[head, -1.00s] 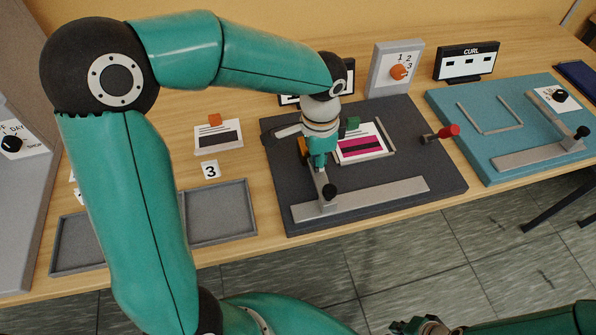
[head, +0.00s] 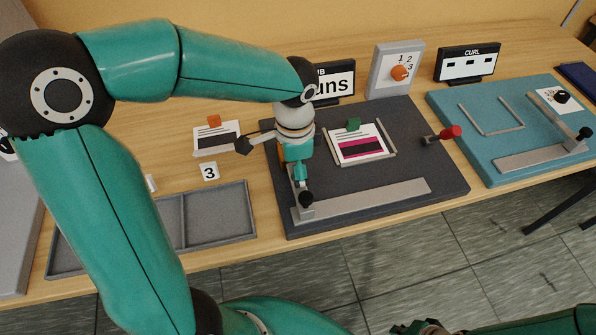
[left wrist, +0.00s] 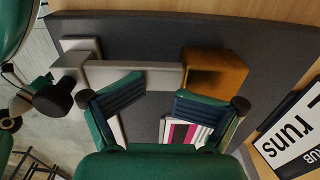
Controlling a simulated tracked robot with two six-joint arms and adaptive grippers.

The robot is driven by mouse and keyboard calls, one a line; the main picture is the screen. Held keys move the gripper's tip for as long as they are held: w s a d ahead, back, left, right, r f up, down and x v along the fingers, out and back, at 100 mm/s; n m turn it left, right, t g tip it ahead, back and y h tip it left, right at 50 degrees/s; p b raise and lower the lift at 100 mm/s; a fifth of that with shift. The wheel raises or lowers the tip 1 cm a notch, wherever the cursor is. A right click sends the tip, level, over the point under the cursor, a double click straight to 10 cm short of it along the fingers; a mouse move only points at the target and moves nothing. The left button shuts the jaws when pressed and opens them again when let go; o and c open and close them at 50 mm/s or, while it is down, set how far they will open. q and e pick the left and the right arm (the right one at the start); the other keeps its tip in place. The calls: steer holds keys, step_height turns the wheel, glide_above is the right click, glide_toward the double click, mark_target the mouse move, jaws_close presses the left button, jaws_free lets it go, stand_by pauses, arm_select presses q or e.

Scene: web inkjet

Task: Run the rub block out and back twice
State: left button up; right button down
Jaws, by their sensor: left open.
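The rub block (left wrist: 215,75) is an orange block on a grey arm (left wrist: 130,75) in the left wrist view; in the head view the block (head: 281,152) is mostly hidden by my left gripper. The arm reaches back from a carriage with a black knob (head: 306,198), at the left part of the pale front rail (head: 375,198). My left gripper (head: 298,170) is open, pointing down over the arm. In the wrist view its fingertips (left wrist: 160,100) sit apart near the arm; contact is unclear. A card with a magenta stripe (head: 360,148) lies right of it. My right gripper (head: 420,327) is cut off at the bottom edge.
A sign reading "uns" (head: 335,85) stands behind, partly hidden by my arm. A dial panel (head: 395,68), a red-knobbed lever (head: 448,132) and a teal board (head: 475,140) are to the right. Grey trays (head: 220,212) lie at the left front.

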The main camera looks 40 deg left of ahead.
arm_select(q)
steer(key=shift+r, duration=0.1)
step_height(320, 180, up, 8)
steer(key=p, duration=0.7)
stand_by(0.6)
